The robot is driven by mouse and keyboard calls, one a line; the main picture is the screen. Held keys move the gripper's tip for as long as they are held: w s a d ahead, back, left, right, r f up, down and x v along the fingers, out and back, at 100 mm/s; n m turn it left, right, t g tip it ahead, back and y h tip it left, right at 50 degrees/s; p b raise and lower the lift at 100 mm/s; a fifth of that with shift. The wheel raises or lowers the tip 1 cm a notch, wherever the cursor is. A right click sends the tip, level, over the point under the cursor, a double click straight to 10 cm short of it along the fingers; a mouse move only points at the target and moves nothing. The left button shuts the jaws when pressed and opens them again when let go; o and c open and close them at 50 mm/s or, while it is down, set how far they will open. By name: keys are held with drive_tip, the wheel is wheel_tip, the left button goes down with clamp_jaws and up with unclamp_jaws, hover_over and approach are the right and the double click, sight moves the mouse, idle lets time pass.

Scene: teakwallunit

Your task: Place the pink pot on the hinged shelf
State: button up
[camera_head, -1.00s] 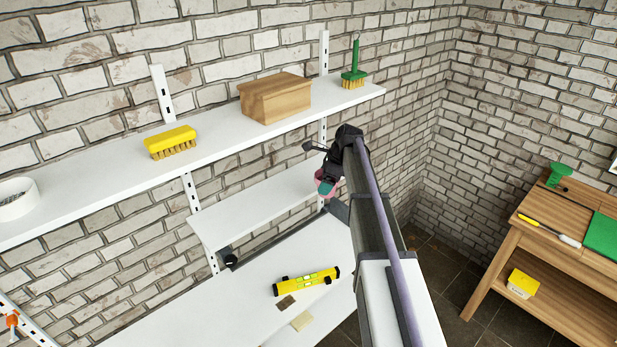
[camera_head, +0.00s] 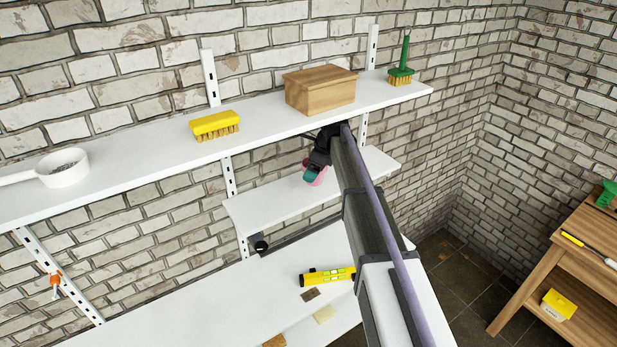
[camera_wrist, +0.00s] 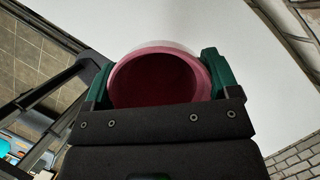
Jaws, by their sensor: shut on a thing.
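The pink pot (camera_wrist: 156,80) is between the green fingers of my gripper (camera_wrist: 155,85) in the wrist view, its round dark opening facing the camera. In the head view the pot (camera_head: 317,176) is a small pink patch beside my gripper (camera_head: 314,172), partly hidden by it. My gripper is shut on the pot. The hinged shelf (camera_head: 268,212) is the short white board below the long upper shelf. In the head view my gripper and the pot overlap this board. In the wrist view a white surface fills the space behind the pot; I cannot tell whether the pot touches it.
The long upper shelf (camera_head: 140,158) is close above my gripper and carries a wooden box (camera_head: 318,92), a yellow brush (camera_head: 215,125), a green brush (camera_head: 400,70) and a white pan (camera_head: 65,168). A yellow level (camera_head: 328,276) lies on the white worktop (camera_head: 200,300) below.

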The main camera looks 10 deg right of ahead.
drive_tip(key=shift+b+x, duration=2.05)
drive_tip(key=shift+x, duration=0.05)
drive_tip(key=o, duration=0.8)
drive_tip(key=shift+d, duration=0.1)
drive_tip(key=shift+o, duration=0.2)
drive_tip(key=shift+r, duration=0.1)
drive_tip(key=p+v, duration=0.5)
drive_tip(key=shift+r, duration=0.25)
drive_tip(key=s+d, duration=0.5)
drive_tip(key=d, duration=0.6)
drive_tip(key=s+a+f+n+g+h, duration=0.1)
drive_tip(key=s+a+n, duration=0.3)
drive_tip(key=s+n, duration=0.5)
drive_tip(key=s+a+n+h, duration=0.2)
drive_tip(key=s+a+n, duration=0.3)
drive_tip(key=s, duration=0.7)
drive_tip(key=s+a+f+n+g+h, duration=0.1)
drive_tip(key=s+a+n, duration=0.2)
drive_tip(key=s+n, duration=0.65)
wheel_tip(320, 180, down, 18)
drive_tip(key=b, duration=1.8)
drive_tip(key=shift+s+m, duration=0.45)
drive_tip(key=shift+s, duration=0.05)
